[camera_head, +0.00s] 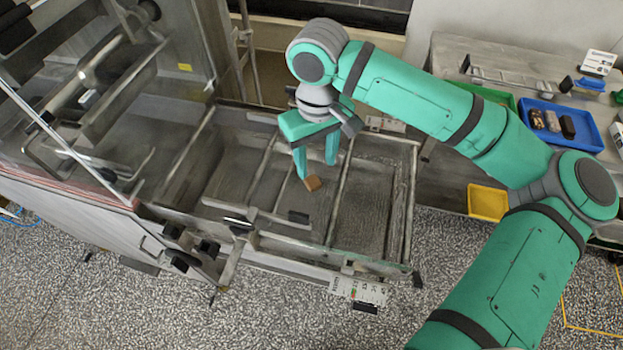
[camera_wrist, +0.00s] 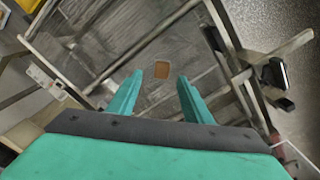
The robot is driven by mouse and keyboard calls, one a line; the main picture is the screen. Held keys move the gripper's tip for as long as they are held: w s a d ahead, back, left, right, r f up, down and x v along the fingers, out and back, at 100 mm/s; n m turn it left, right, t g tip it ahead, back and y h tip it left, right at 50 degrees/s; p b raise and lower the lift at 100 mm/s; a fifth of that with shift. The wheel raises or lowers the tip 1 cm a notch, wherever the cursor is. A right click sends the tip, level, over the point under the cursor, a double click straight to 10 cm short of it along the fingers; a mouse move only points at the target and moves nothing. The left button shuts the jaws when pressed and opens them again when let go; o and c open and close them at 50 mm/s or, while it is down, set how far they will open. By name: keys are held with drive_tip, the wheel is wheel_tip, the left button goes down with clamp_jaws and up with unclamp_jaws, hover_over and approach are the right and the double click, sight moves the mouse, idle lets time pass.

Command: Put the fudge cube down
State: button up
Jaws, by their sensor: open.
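The fudge cube (camera_head: 313,183) is small and brown and lies on the grey mesh bed (camera_head: 232,165) of the enrober. My gripper (camera_head: 316,172) is above the bed with its fingers pointing down and spread apart. In the head view the cube shows by the fingertips. In the wrist view the cube (camera_wrist: 162,69) lies beyond the tips of my gripper (camera_wrist: 153,80), between their lines, with no finger touching it that I can see. The gripper is open and empty.
A metal rail (camera_head: 337,195) crosses the bed just right of the cube. The glass-hooded machine (camera_head: 80,90) stands at left. On the right bench are a blue tray (camera_head: 590,135) with several dark pieces and a yellow tray (camera_head: 487,203).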

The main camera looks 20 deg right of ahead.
sight(313, 181)
drive_tip(key=shift+s+a+f, duration=0.1)
drive_tip(key=shift+f, duration=0.45)
drive_tip(key=shift+a+f, duration=0.3)
drive_tip(key=shift+f, duration=0.15)
drive_tip(key=shift+w+d+f, duration=0.1)
drive_tip(key=shift+w+f, duration=0.05)
drive_tip(key=shift+f, duration=1.05)
drive_tip(key=shift+w+d+f, duration=0.1)
drive_tip(key=shift+f, duration=1.1)
drive_tip(key=shift+a, duration=0.1)
drive_tip(key=c, duration=0.9)
